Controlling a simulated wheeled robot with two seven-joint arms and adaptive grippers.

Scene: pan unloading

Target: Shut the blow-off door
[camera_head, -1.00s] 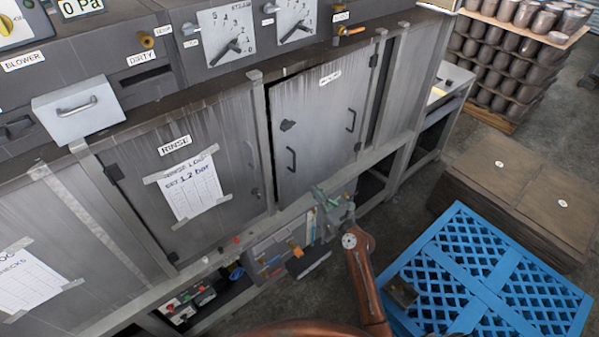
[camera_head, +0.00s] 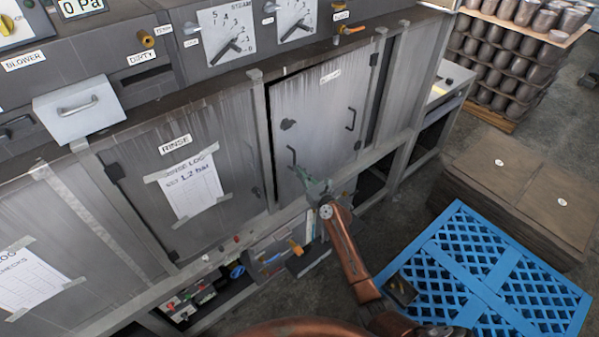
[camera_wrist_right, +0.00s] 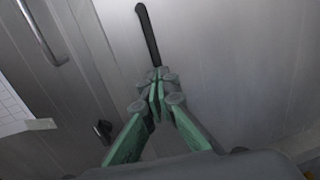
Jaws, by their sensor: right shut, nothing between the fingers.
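The blow-off door (camera_head: 325,120) is the grey door right of the rinse door in the head view; its label is too small to read. A dark gap runs along its upper left edge, so it stands slightly ajar. It has a black bar handle (camera_head: 291,156) low on its left side, also in the right wrist view (camera_wrist_right: 148,35). My right gripper (camera_head: 310,182) is shut and empty, in front of the door's lower left part. In the right wrist view its fingertips (camera_wrist_right: 157,80) overlap the handle's lower end; I cannot tell whether they touch. My left gripper is not in view.
The rinse door (camera_head: 235,150) with a taped paper log (camera_head: 190,187) is on the left. A lower shelf (camera_head: 215,297) holds coloured fittings. A blue pallet (camera_head: 470,250) and stacked brown sheets (camera_head: 520,190) stand on the floor at right.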

